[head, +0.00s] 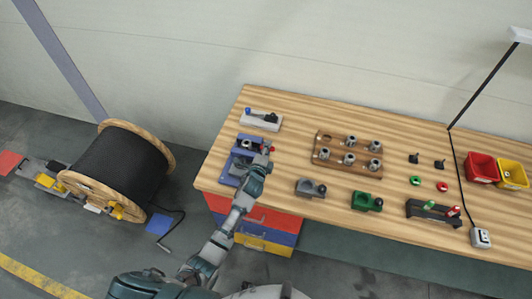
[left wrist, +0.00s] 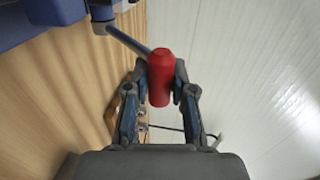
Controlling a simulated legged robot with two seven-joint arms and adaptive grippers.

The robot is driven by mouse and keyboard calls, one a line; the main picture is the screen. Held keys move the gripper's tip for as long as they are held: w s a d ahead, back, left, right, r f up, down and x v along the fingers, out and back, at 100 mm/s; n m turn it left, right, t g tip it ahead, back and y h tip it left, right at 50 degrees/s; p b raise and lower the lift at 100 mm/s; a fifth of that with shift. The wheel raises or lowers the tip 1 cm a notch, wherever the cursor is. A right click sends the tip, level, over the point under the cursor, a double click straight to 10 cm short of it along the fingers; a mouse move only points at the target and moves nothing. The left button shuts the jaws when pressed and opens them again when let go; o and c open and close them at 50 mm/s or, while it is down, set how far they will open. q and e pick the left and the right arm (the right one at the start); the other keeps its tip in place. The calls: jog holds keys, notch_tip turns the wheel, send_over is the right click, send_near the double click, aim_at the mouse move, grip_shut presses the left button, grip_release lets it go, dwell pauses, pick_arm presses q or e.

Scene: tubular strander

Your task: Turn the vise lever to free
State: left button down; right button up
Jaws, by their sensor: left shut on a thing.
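The blue vise (head: 238,166) sits near the left end of the wooden workbench. Its lever ends in a red handle (head: 267,148). In the left wrist view the lever is a grey-blue rod (left wrist: 128,41) running from the blue vise body (left wrist: 55,10) to the red handle (left wrist: 160,70). My left gripper (head: 263,159) reaches the vise's right side. In the left wrist view its fingers (left wrist: 161,90) are closed on either side of the red handle and grip it. My right gripper is out of view.
On the workbench (head: 300,115) are a wooden block with metal collars (head: 347,153), a grey fixture (head: 311,188), a green fixture (head: 366,201), and red (head: 480,167) and yellow (head: 512,174) bins. A cable reel (head: 117,165) stands on the floor at left.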

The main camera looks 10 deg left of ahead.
pick_arm(q)
jog(key=shift+w+r, duration=0.35)
jog(key=shift+r, duration=0.2)
jog(key=c, duration=1)
grip_release()
jog(key=shift+w, duration=0.1)
jog(key=shift+o, duration=0.2)
jog(key=shift+d, duration=0.1)
jog(key=s+r, duration=0.1)
jog(key=s, duration=1)
jog(key=shift+s+a+r, duration=0.2)
jog(key=shift+s+r, duration=0.05)
jog(key=shift+s, duration=0.1)
